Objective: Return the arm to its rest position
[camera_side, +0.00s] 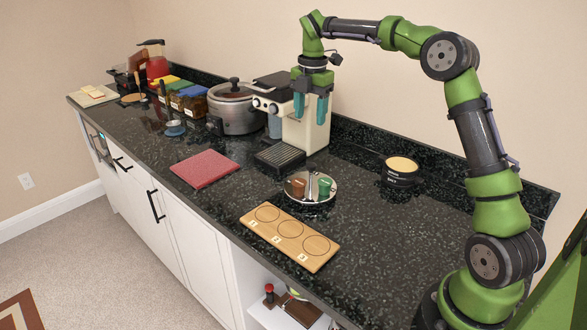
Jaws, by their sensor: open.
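My gripper (310,106) points down at the end of my green and grey arm, with its two teal fingers apart and nothing between them. In this view it overlaps the front of the cream coffee machine (291,128); how far it is from the machine is hard to tell. My arm arches up from its base at the lower right and reaches left, high over the counter.
The dark counter (380,235) holds a wooden board with three numbered circles (290,238), a plate with a brown and a green item (310,188), a salt tin (401,170), a red mat (205,169) and a pot (236,107).

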